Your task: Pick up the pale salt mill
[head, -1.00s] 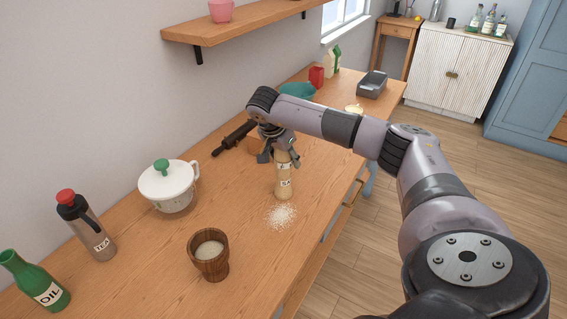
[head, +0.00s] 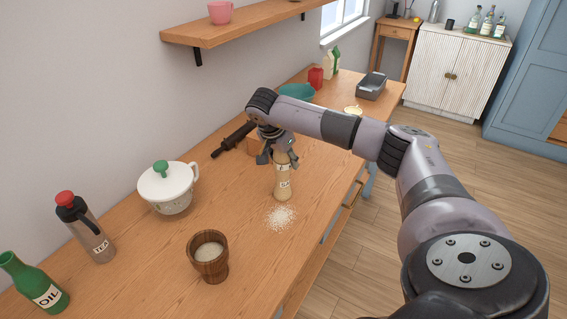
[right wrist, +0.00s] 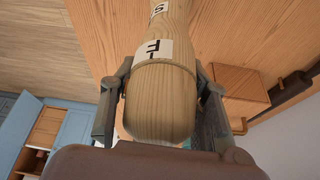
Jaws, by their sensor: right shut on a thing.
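The pale salt mill (head: 283,185) is a light wooden mill with a white label, standing upright on the wooden counter. In the right wrist view the mill (right wrist: 165,95) fills the space between the fingers. My right gripper (head: 277,158) is shut on the upper part of the mill, one finger on each side. Its fingers also show in the right wrist view (right wrist: 160,100). The gripper hides part of the mill's top. A patch of spilled white grains (head: 281,216) lies just in front of the mill's base. My left gripper is not in view.
A wooden cup (head: 209,259) of white grains stands in front. A white lidded pot (head: 168,190), a tea flask (head: 92,235) and a green oil bottle (head: 40,287) stand left. A dark mill (head: 233,139) lies behind, near a wooden block (right wrist: 238,83).

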